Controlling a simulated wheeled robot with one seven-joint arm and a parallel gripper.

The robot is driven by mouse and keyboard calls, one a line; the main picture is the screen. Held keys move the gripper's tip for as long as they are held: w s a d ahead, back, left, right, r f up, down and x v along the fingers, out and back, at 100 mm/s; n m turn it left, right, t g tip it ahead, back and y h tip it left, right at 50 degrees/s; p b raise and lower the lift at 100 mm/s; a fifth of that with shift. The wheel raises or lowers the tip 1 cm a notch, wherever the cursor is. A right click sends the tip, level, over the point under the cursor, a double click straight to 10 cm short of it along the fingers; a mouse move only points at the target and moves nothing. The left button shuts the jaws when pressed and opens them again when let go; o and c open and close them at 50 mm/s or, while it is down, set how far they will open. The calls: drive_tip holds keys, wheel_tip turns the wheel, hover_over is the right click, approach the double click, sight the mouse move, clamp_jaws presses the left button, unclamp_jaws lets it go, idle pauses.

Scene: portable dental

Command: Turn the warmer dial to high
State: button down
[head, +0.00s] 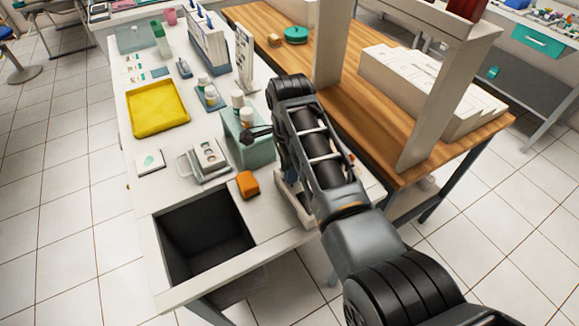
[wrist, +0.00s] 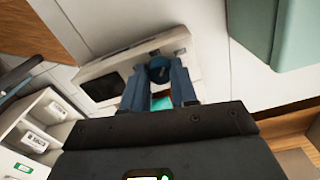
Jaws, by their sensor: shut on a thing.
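The warmer (wrist: 97,69) is a white unit with a dark panel, in the wrist view. Its dial (wrist: 158,70) is a small dark blue round knob on the unit's face. My gripper (wrist: 159,77) has one blue-grey finger on each side of the dial and is shut on it. The dial's marks and pointer are too small to read. In the head view a white unit (head: 292,208), which seems to be the warmer, shows partly beneath my arm. The arm hides the dial and my fingertips there.
A teal block (head: 256,152) with white bottles stands close to my arm; an orange block (head: 248,184) lies in front of it. A dark open bin (head: 168,222) is set in the table's near end. A wooden bench (head: 392,150) with a white upright stands on the right.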

drive_tip(key=shift+m, duration=1.9)
drive_tip(key=shift+r, duration=0.1)
drive_tip(key=c, duration=0.9)
unclamp_jaws()
drive_tip(key=shift+r+b, duration=0.5)
drive_tip(key=shift+r, duration=3.35)
